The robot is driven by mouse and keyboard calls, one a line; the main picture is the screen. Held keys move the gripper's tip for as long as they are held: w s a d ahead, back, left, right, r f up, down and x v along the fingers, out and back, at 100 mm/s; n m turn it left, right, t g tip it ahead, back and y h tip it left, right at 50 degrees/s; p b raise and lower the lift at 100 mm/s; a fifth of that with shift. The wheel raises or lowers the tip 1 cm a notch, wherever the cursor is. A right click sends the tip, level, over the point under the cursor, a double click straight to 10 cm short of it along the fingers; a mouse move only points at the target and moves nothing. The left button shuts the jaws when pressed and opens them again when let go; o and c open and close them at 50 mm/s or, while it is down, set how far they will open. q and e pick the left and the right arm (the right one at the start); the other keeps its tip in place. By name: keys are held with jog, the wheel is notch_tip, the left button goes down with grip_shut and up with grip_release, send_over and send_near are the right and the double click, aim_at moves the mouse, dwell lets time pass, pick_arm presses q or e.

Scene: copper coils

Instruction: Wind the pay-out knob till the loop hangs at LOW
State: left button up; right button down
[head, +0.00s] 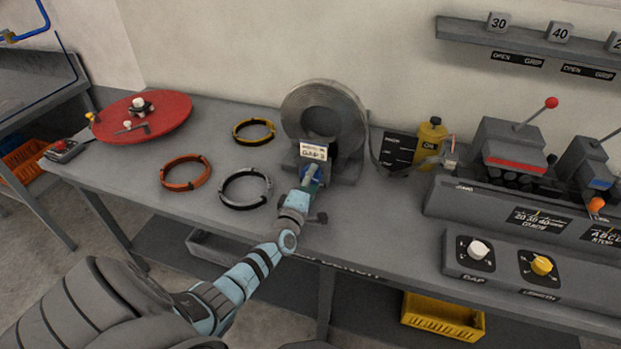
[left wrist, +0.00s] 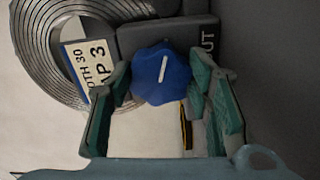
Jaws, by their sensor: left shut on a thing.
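The blue pay-out knob (left wrist: 162,74) has a white pointer line and sits on a grey block under the coil. My left gripper (left wrist: 165,95) has its green-padded fingers on either side of it and is shut on it. In the head view the left gripper (head: 311,183) reaches the knob from the front and covers most of it. The large coil (head: 325,116) stands upright behind, with a label card (head: 313,152). A thin strip (head: 376,162) sags right of the coil past a dark marked board (head: 399,148); its level against the marks is too small to read. My right gripper is not in view.
An orange ring (head: 186,172), a yellow ring (head: 254,131) and a grey-black ring (head: 246,188) lie left of my arm. A red turntable (head: 142,117) is at far left. A yellow bottle (head: 432,136) and a lever machine (head: 512,146) stand right.

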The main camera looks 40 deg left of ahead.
pick_arm(q)
jog(key=shift+f+m, duration=0.2)
jog(key=shift+m, duration=0.1)
jog(key=o, duration=1.1)
jog(key=shift+r, duration=0.1)
jog(key=shift+o, duration=0.2)
jog(key=shift+s, duration=0.15)
jog(key=v, duration=1.2)
jog(key=shift+d, duration=0.1)
